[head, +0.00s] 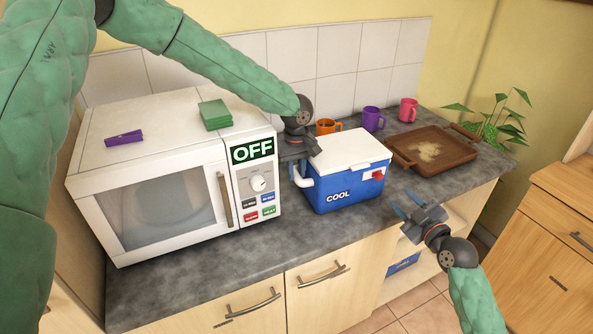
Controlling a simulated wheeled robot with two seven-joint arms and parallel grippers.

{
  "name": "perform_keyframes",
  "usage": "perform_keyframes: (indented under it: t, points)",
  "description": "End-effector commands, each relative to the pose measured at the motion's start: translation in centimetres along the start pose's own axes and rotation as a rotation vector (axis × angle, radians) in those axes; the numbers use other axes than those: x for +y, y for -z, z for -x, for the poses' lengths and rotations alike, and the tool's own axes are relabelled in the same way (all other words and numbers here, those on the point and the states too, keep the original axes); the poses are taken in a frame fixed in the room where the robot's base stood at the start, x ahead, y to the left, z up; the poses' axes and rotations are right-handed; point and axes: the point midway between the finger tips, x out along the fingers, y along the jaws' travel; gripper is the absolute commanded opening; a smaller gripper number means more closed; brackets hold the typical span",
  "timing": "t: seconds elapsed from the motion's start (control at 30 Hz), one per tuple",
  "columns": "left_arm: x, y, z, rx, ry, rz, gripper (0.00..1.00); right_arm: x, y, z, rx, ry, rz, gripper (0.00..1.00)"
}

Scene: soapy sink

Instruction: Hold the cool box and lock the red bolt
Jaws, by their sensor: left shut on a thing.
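The cool box (345,188) is blue with a white lid and stands upright on the counter, right of the microwave. The red bolt (378,174) is a small red piece at the right end of its front face, just below the lid. My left gripper (298,172) is at the box's left side, shut on its white side handle; its fingertips are partly hidden. My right gripper (408,207) is in front of and to the right of the box, past the counter's front edge. Its blue-tipped fingers are apart and empty, pointing up and left toward the box.
A white microwave (150,205) marked OFF stands at left, with a green block (214,115) and a purple item (124,138) on top. Orange (325,127), purple (373,119) and pink (408,109) mugs stand behind. A brown tray (455,160) is at right.

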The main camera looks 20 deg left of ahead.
Motion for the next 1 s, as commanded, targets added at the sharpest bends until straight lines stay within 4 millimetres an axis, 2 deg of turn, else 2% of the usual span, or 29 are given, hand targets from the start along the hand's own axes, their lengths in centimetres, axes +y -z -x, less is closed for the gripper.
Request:
perform_keyframes:
  t: [0.07,0.2,0.27,0.57,1.0]
  points:
    - [-0.1,0.0,-0.1,0.000,0.001,0.000,0.08,0.0,0.0,0.0,0.000,0.000,0.000,0.36]
    - [-0.1,0.0,-0.1,0.000,0.001,0.000,0.08,0.0,0.0,0.0,0.000,0.000,0.000,0.09]
    - [-0.1,0.0,-0.1,0.000,0.001,0.000,0.08,0.0,0.0,0.0,0.000,0.000,0.000,0.00]
    - [-0.1,0.0,-0.1,0.000,0.002,0.000,0.08,-0.9,-0.3,-0.4,0.002,-0.026,-0.056,0.00]
    - [-0.1,0.0,-0.1,-0.001,0.002,0.000,0.08,1.1,-0.7,-0.7,0.081,-0.143,-0.570,0.00]
